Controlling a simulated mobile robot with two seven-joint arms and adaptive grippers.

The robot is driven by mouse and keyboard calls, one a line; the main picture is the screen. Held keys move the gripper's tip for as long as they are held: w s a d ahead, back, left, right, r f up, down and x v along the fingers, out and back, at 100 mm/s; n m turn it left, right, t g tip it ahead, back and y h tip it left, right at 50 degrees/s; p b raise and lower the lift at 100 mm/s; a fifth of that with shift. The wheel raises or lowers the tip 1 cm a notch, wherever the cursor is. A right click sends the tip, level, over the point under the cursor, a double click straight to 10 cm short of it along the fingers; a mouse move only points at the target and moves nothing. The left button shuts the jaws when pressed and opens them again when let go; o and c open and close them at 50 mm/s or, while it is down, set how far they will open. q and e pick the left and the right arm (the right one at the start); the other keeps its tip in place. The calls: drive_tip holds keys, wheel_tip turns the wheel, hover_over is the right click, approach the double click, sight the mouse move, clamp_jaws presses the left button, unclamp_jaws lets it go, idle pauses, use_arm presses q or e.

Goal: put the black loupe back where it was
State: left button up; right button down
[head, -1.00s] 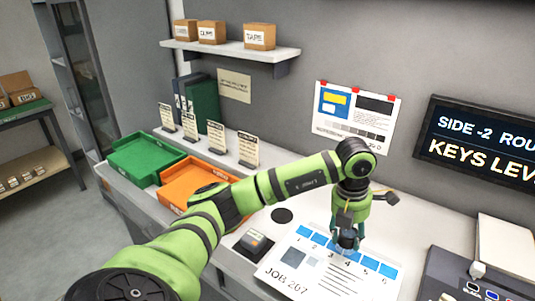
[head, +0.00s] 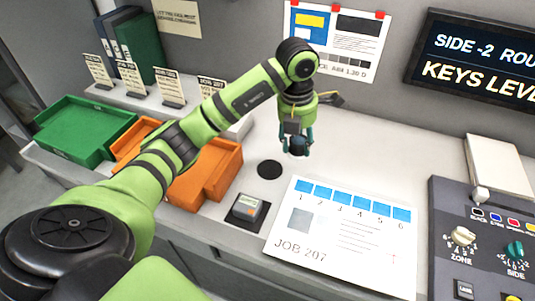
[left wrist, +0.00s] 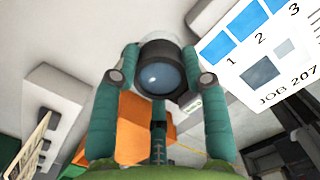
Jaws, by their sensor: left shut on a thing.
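My left gripper (head: 297,148) is shut on the black loupe (head: 298,147), held above the counter. In the left wrist view the loupe (left wrist: 162,75) is a dark cylinder with a glass lens, between the teal fingers of the gripper (left wrist: 160,80). A round black spot (head: 270,169) lies on the white counter (head: 375,150), left of and below the loupe in the head view. The job sheet (head: 340,225), with blue squares numbered 1 to 6, lies to the right of the spot. My right gripper is not in view.
A small dark box with a label (head: 247,211) stands between the orange tray (head: 215,170) and the sheet. A green tray (head: 85,130) is at the far left. A control panel (head: 480,240) with knobs is at the right.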

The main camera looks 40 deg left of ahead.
use_arm(q)
drive_tip(key=a+f, duration=0.1)
drive_tip(key=a, duration=0.1)
drive_tip(key=s+a+f+p, duration=0.1)
drive_tip(key=a, duration=0.1)
drive_tip(key=s+a+f+p, duration=0.1)
drive_tip(key=a, duration=0.1)
drive_tip(key=shift+a+f, duration=0.2)
drive_tip(key=shift+f, duration=0.15)
drive_tip(key=shift+s+a+f, duration=0.1)
drive_tip(key=shift+a+f, duration=0.05)
wheel_tip(320, 180, down, 3)
drive_tip(key=shift+f+p, duration=0.1)
drive_tip(key=shift+p, duration=0.7)
drive_tip(key=shift+f, duration=0.45)
drive_tip(key=shift+f, duration=0.15)
drive_tip(key=o, duration=1)
drive_tip(key=shift+o, duration=1.3)
